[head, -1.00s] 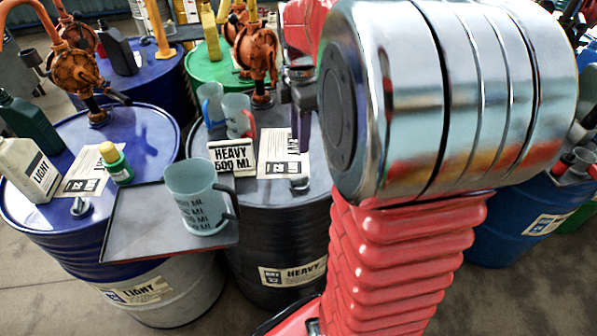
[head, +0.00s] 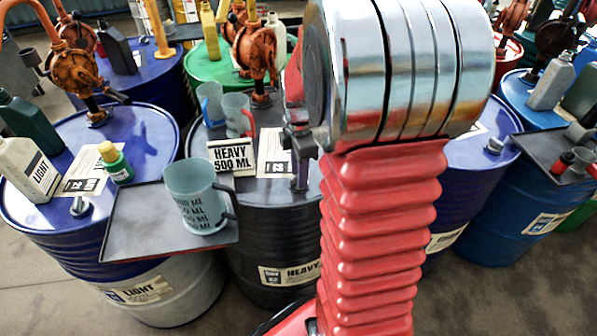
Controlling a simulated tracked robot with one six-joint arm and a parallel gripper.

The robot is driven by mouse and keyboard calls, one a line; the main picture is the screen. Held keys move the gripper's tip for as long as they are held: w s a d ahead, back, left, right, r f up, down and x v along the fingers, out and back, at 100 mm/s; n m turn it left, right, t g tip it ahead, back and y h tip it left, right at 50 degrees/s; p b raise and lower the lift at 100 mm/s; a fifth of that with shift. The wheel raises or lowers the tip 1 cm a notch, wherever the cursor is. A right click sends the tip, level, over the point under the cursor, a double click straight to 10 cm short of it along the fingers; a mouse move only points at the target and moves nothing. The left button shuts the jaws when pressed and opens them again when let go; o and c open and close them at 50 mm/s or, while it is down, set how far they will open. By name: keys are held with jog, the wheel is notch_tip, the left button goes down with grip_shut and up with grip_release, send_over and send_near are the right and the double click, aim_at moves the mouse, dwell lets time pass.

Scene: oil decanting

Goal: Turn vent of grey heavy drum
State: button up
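The grey heavy drum (head: 285,240) stands in the middle, with a HEAVY label (head: 292,274) on its side. My gripper (head: 300,184) is low over the front of its top, where the vent was visible a second ago. The vent is now hidden behind or between the dark fingers. I see the fingers nearly edge-on, so I cannot tell whether they are open, shut or touching the vent.
A "HEAVY 500 ML" sign (head: 231,156), a paper sheet (head: 274,157), jugs (head: 237,115) and an orange pump (head: 256,58) are on the drum. A tray (head: 150,225) with a clear jug (head: 194,197) juts out at left. Blue drums stand both sides.

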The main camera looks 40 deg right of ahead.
jog(key=shift+c, duration=0.4)
grip_shut()
jog(key=shift+m, duration=0.4)
jog(key=m, duration=0.3)
jog(key=shift+m, duration=0.3)
jog(key=m, duration=1.3)
jog(key=shift+m, duration=0.3)
